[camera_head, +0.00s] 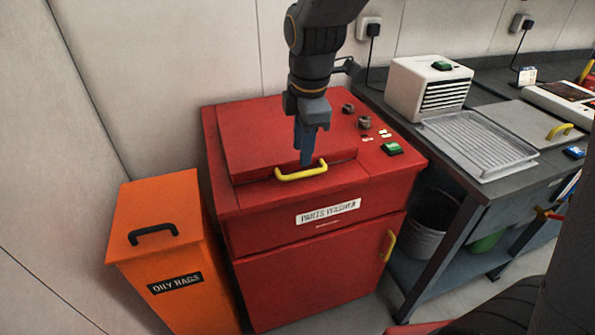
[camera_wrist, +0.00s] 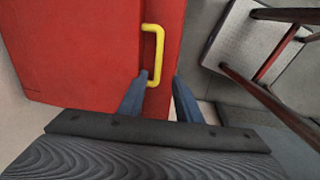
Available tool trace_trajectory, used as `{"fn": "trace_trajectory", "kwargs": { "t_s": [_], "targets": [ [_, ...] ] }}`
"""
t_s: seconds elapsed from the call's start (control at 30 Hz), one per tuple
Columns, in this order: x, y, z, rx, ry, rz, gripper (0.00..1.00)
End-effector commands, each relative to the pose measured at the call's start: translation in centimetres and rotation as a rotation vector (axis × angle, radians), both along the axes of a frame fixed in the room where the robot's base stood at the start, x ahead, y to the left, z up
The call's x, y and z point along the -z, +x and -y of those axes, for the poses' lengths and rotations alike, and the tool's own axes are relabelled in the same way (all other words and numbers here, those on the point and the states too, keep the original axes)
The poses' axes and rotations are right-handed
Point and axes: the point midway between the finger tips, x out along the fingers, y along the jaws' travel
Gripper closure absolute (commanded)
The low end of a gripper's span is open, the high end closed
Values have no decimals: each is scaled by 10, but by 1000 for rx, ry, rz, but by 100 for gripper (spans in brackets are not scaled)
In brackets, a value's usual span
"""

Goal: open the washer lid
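The red parts washer (camera_head: 318,245) stands in the middle of the head view. Its lid (camera_head: 265,135) lies down on top and looks shut. A yellow handle (camera_head: 301,172) sits at the lid's front edge; it also shows in the wrist view (camera_wrist: 159,50). My gripper (camera_head: 306,160) points down just behind and above the handle. In the wrist view my gripper (camera_wrist: 160,85) has its two blue fingers apart. The handle's near end lies between the fingertips, close to the left one. Whether a finger touches it, I cannot tell.
An orange oily-rags bin (camera_head: 165,230) stands close on the left. Knobs (camera_head: 365,121) and a green switch (camera_head: 392,149) are on the washer top's right side. A bench with a wire tray (camera_head: 478,142) and a white box unit (camera_head: 425,88) is at right. A wall is behind.

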Motion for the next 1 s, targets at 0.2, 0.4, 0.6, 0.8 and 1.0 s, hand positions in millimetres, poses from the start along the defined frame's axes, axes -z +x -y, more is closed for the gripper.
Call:
{"fn": "trace_trajectory", "kwargs": {
  "t_s": [0.2,0.4,0.6,0.8,1.0],
  "targets": [
    [10,5,-8,-73,-11,2,69],
    [39,9,-9,-70,-12,1,69],
    [63,14,-10,-69,-11,2,69],
    [75,16,-10,-68,-10,5,69],
    [76,17,-11,-68,-10,5,69]
  ]
}}
